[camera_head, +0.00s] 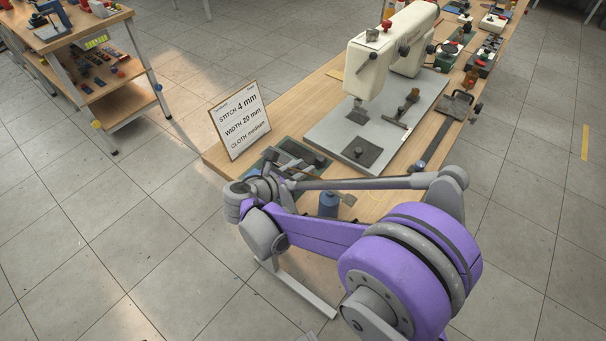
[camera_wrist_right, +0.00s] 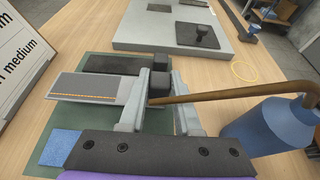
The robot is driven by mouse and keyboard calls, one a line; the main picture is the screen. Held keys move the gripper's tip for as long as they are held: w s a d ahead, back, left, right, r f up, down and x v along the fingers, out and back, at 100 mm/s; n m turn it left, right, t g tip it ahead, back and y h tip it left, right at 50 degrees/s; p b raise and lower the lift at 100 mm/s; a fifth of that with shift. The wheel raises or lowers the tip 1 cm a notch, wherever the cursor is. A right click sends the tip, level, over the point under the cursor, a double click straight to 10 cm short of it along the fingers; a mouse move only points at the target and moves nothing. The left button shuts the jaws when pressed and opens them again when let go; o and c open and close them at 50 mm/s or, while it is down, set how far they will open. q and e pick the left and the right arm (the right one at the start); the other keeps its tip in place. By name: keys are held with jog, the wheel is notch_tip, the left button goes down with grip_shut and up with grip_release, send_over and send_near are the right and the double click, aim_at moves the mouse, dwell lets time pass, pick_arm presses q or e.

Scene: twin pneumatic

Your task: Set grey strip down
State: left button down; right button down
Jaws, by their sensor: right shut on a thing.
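The grey strip (camera_wrist_right: 90,87), a flat plate with an orange stitch-like line and a black knob, shows in the right wrist view above the green mat (camera_wrist_right: 45,150). My right gripper (camera_wrist_right: 158,98) is shut on its knob end. Whether the strip touches the mat cannot be told. A darker strip (camera_wrist_right: 110,64) with a black knob lies just beyond it. In the head view my right gripper (camera_head: 268,172) is at the table's near left end by the mat, and the arm hides much of it. My left gripper is not in view.
A blue bottle (camera_head: 329,204) with a brown spout stands close to the right gripper; the spout (camera_wrist_right: 230,98) reaches across near the fingers. A sign (camera_head: 240,120) stands left of the mat. The sewing machine's grey base (camera_head: 330,130) lies beyond. Bare wood (camera_head: 228,155) shows beside the mat.

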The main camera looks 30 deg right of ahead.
aim_at(303, 181)
jog(key=shift+w+d+f, duration=0.15)
jog(key=shift+d, duration=0.2)
notch_tip(303, 181, down, 3)
jog(key=shift+f+b, duration=0.15)
jog(key=shift+b, duration=0.3)
jog(key=c, duration=0.6)
grip_release()
